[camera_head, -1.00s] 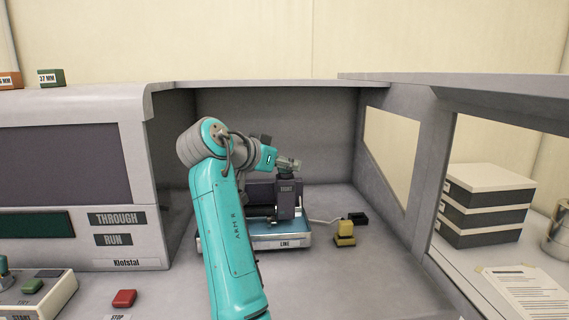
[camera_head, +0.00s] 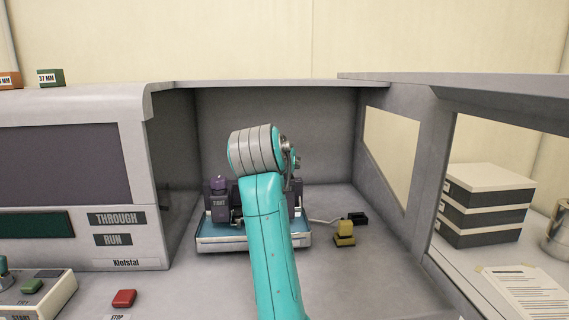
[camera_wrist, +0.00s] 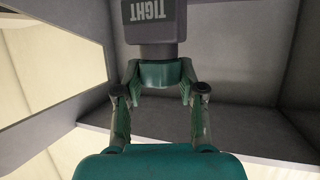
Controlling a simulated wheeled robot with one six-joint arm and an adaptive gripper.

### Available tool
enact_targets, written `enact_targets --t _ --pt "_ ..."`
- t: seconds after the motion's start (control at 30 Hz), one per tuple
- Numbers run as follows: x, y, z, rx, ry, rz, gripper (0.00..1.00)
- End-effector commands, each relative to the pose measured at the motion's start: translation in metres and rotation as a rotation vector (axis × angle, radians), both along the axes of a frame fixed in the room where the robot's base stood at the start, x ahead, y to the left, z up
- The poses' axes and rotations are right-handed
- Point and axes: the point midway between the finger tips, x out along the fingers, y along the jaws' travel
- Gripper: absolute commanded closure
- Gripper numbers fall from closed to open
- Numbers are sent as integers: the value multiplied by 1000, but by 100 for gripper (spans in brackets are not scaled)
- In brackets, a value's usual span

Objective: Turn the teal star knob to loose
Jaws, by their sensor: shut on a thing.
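In the wrist view, a dark post (camera_wrist: 155,22) with the label TIGHT, seen upside down, stands at the top. Just below it is the teal knob (camera_wrist: 160,74), between the fingertips of my gripper (camera_wrist: 160,84), which is shut on it. The knob's star shape and pointer are not clear. In the head view, my own arm hides the gripper and the knob. A purple-grey post (camera_head: 218,206) with a TIGHT label shows left of my arm, on the blue-topped fixture (camera_head: 222,241). Another post is mostly hidden behind the arm.
The fixture stands in a grey bay with side walls and an overhead edge. A yellow block (camera_head: 344,234) and a black connector (camera_head: 358,218) with a cable lie to its right. A red button (camera_head: 124,299) is at front left.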

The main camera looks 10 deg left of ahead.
Motion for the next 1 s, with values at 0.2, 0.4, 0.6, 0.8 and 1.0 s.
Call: enact_targets --t 0.2,0.4,0.6,0.8,1.0 --pt "1 -3 0 1 -1 186 96" --pt "1 -3 0 0 0 327 96" --pt "1 -2 0 0 0 420 96" --pt "1 -1 0 0 1 466 96" --pt "0 -1 0 0 1 478 96"
